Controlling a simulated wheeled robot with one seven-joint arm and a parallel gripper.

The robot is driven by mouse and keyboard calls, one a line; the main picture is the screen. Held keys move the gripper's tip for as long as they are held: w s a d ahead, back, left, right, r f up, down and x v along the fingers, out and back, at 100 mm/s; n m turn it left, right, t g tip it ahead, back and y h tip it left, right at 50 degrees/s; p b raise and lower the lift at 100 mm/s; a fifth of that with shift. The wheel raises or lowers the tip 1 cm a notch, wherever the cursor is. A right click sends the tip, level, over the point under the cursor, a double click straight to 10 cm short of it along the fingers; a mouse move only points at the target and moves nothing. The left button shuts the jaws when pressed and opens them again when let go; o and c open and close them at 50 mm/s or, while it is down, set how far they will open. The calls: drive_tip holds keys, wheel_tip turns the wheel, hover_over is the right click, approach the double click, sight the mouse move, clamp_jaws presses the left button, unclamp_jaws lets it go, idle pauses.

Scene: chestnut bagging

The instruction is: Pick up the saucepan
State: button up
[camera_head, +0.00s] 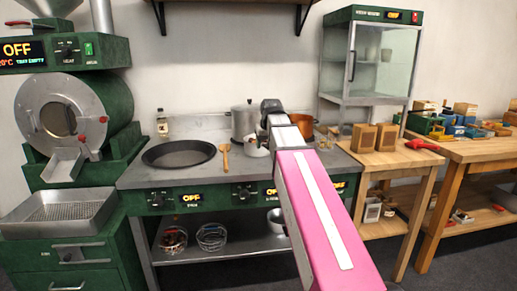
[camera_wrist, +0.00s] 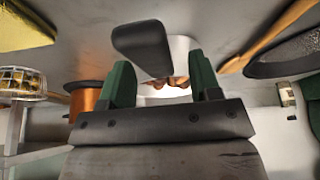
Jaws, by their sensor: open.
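A small white saucepan (camera_head: 255,147) sits on the counter, partly hidden behind my arm. In the wrist view the white saucepan (camera_wrist: 183,47) shows brown pieces inside, and its thick black handle (camera_wrist: 143,47) reaches toward my gripper. My gripper (camera_wrist: 160,64) is open, with green fingers apart on either side of the handle's near end and the pan wall. The handle's end overlaps the gap near the left finger. I cannot tell whether anything touches. In the head view my arm hides the fingers.
A black frying pan (camera_head: 180,153) and a wooden spoon (camera_head: 225,157) lie to the left. A tall silver pot (camera_head: 243,121) stands behind, and a copper pot (camera_head: 302,125) to the right. A green roaster (camera_head: 72,115) is far left; a glass cabinet (camera_head: 378,58) is at right.

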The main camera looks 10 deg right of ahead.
drive_tip(key=shift+x, duration=0.75)
clamp_jaws()
drive_tip(key=shift+r, duration=0.15)
